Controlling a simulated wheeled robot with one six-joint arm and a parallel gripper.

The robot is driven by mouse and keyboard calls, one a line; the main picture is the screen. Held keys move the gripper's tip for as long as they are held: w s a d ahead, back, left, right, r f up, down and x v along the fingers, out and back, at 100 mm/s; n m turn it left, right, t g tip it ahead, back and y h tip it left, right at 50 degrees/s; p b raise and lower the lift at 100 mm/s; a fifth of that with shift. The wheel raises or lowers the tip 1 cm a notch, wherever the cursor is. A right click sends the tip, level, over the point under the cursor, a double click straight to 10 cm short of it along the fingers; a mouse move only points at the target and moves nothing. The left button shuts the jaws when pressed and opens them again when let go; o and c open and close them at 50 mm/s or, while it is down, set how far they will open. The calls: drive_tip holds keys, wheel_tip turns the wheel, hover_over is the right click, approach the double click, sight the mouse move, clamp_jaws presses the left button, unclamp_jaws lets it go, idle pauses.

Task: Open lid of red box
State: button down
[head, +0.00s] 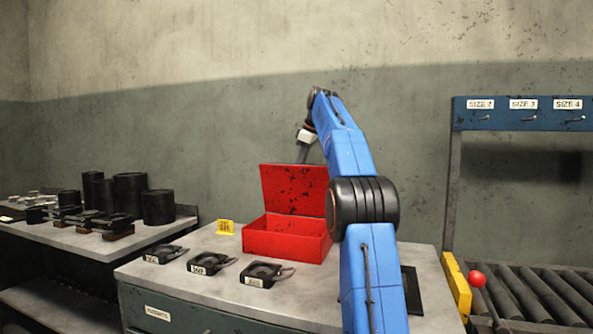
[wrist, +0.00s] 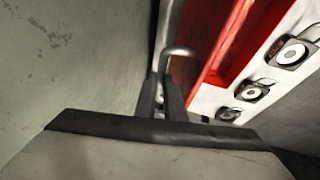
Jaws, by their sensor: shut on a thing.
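The red box (head: 283,244) stands on the grey cabinet top, left of my blue arm. Its red lid (head: 290,188) stands raised, roughly upright, along the back of the box, so the box is open at the top. My gripper (head: 303,155) is at the lid's top edge, partly behind my arm in the head view. In the wrist view my gripper (wrist: 171,92) is shut on a metal loop handle (wrist: 180,53) at the edge of the red lid (wrist: 212,40). The box's inside is mostly hidden in the head view.
Several black ring-shaped pieces with tags, one of them the front piece (head: 268,274), lie on the cabinet top (head: 190,290). A yellow sign (head: 225,227) stands left of the box. Dark cylinders (head: 131,194) stand on the left bench. A roller conveyor (head: 540,298) is at right. The wall is close behind.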

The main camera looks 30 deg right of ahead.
drive_tip(key=shift+w+d+f, duration=0.2)
drive_tip(key=shift+w+d, duration=0.3)
drive_tip(key=shift+d, duration=0.1)
drive_tip(key=shift+w+d+f, duration=0.15)
drive_tip(key=shift+w+d, duration=0.3)
drive_tip(key=shift+d, duration=0.1)
drive_tip(key=c, duration=1.8)
unclamp_jaws()
drive_tip(key=shift+r, duration=0.1)
drive_tip(key=shift+c, duration=0.2)
drive_tip(key=shift+r, duration=0.1)
drive_tip(key=shift+s+d+r, duration=0.4)
drive_tip(key=shift+s+d, duration=0.05)
drive_tip(key=shift+s, duration=1.7)
drive_tip(key=shift+s+d+r, duration=0.45)
drive_tip(key=shift+s+d, duration=0.05)
drive_tip(key=shift+s, duration=1.7)
drive_tip(key=shift+s+d+r, duration=0.4)
drive_tip(key=shift+s+d, duration=0.05)
drive_tip(key=shift+s, duration=1.7)
